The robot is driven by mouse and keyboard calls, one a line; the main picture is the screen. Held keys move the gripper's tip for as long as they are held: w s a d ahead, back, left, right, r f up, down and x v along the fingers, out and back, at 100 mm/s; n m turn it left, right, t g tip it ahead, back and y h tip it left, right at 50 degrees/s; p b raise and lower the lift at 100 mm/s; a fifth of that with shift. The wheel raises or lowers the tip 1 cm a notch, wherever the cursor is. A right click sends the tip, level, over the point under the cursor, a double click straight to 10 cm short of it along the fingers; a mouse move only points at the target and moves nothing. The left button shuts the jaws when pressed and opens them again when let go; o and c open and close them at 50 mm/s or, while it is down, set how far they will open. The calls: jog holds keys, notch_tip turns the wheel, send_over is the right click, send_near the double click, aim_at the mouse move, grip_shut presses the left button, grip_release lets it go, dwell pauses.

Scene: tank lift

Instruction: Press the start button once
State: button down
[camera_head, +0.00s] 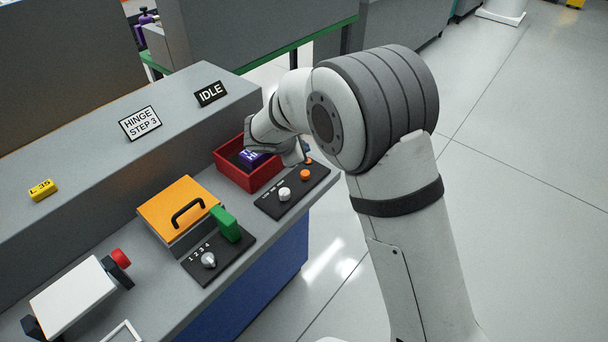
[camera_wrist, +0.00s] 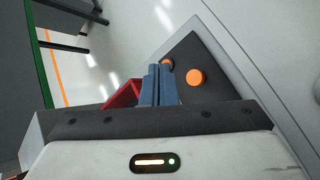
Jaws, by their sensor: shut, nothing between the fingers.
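A dark control panel (camera_head: 268,205) lies at the bench's right end. It carries a white knob (camera_head: 284,193), an orange button (camera_head: 305,174) and a second orange part (camera_head: 308,160) partly hidden behind my wrist. Its lettering is too small to read, so I cannot tell which is the start button. In the wrist view my gripper (camera_wrist: 161,80) is shut and empty, its blue-grey fingers together. The fingertips overlap the panel's edge in that view, left of the round orange button (camera_wrist: 196,77) and partly over the second orange part (camera_wrist: 167,63). Contact cannot be told.
A red tray (camera_head: 224,166) holding a purple block (camera_head: 252,158) stands beside the panel. An orange lid with a black handle (camera_head: 170,207), a green block (camera_head: 225,223) and a 1-2-3-4 dial (camera_head: 209,260) are further left. A sign reads IDLE (camera_head: 211,94). Open floor lies right.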

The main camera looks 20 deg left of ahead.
aim_at(303, 175)
notch_tip(303, 175, down, 7)
jog(key=b, duration=0.4)
jog(key=shift+r, duration=0.2)
dwell(1.5)
jog(key=shift+s+f+b, duration=0.1)
jog(key=shift+f+b, duration=0.25)
jog(key=shift+b, duration=0.3)
jog(key=shift+f+b, duration=0.45)
dwell(0.5)
jog(key=shift+r, duration=0.1)
jog(key=shift+r+p, duration=0.5)
jog(key=shift+r, duration=0.25)
